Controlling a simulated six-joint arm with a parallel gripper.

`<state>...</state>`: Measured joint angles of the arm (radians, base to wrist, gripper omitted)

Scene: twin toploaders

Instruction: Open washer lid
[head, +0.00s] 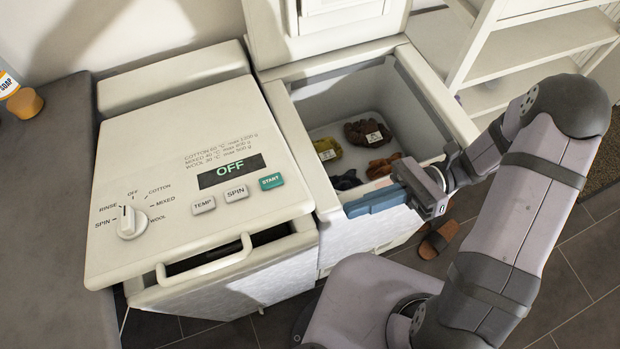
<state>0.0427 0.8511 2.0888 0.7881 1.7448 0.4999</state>
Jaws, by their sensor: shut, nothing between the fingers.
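The left machine carries a dial marked with SPIN, RINSE, COTTON, MIXED and WOOL. Its broad cream lid (170,175) lies over the top, and its display reads OFF. A bar handle (205,267) sticks out from the lid's front edge. A dark gap shows below that edge; I cannot tell if the lid is slightly raised. My gripper (375,201) has blue fingers, shut and empty. In the picture it is over the front right of the other machine, well right of the handle and apart from it.
The right machine (285,118) stands beside the left one, its lid (325,30) raised. Several labelled, coloured clothes lie in its tub. A white shelf (530,50) is at the upper right. A soap bottle (22,98) stands on the left counter (45,220). A brown slipper (438,240) lies on the floor.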

